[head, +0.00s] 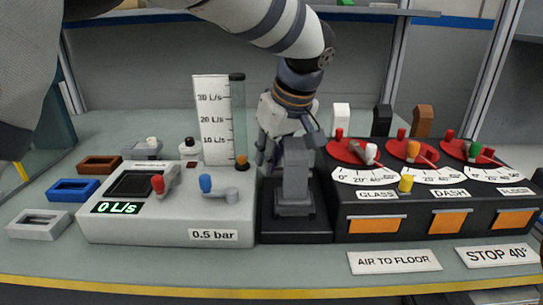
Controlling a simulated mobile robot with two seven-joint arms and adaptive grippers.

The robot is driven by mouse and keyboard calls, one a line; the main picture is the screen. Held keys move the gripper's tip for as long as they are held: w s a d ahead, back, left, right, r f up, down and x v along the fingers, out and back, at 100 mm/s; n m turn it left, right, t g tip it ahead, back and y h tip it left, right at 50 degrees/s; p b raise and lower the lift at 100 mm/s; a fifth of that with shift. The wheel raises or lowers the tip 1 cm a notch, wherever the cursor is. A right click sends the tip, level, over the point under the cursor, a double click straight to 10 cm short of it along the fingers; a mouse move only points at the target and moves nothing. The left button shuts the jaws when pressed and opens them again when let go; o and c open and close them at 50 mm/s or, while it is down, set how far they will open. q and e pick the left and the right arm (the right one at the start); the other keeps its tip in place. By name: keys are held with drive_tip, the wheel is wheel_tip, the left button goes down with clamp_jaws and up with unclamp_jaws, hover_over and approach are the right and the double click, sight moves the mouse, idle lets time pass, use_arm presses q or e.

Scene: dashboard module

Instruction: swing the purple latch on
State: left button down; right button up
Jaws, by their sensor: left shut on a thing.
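I cannot see any purple latch; my left gripper or the grey block may be hiding it. My left gripper (264,158) reaches down from the top behind the upright grey block (294,180) on a black base (295,228), between the pale console and the black dial panel. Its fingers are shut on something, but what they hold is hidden. My right gripper is not in view.
The pale console (155,220) has a red lever (158,184) and a blue lever (206,183). A flow tube (238,115) stands behind it. The black panel (480,215) has red dials and orange flaps. Signs (395,262) lie in front. Small trays (38,224) stand left.

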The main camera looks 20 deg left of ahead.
use_arm(q)
drive_tip(key=m, duration=0.1)
drive_tip(key=w+m+t+h, duration=0.1)
drive_tip(key=m, duration=0.1)
drive_tip(key=shift+a, duration=0.15)
drive_tip(key=m, duration=0.2)
drive_tip(key=w+m+h, duration=0.1)
drive_tip(key=shift+w+m, duration=0.2)
drive_tip(key=shift+m, duration=0.2)
drive_tip(key=m, duration=0.1)
drive_tip(key=w+m+h, duration=0.1)
drive_tip(key=shift+m+t, duration=0.3)
drive_tip(key=shift+t, duration=0.1)
drive_tip(key=shift+w+d+m+h, duration=0.3)
drive_tip(key=shift+m+h, duration=0.15)
drive_tip(key=shift+m, duration=0.5)
drive_tip(key=shift+w+d+m+h, duration=0.2)
drive_tip(key=shift+m+h, duration=0.25)
drive_tip(key=shift+m, duration=0.5)
drive_tip(key=shift+d, duration=0.1)
drive_tip(key=c, duration=1.5)
unclamp_jaws()
drive_tip(key=shift+c, duration=0.2)
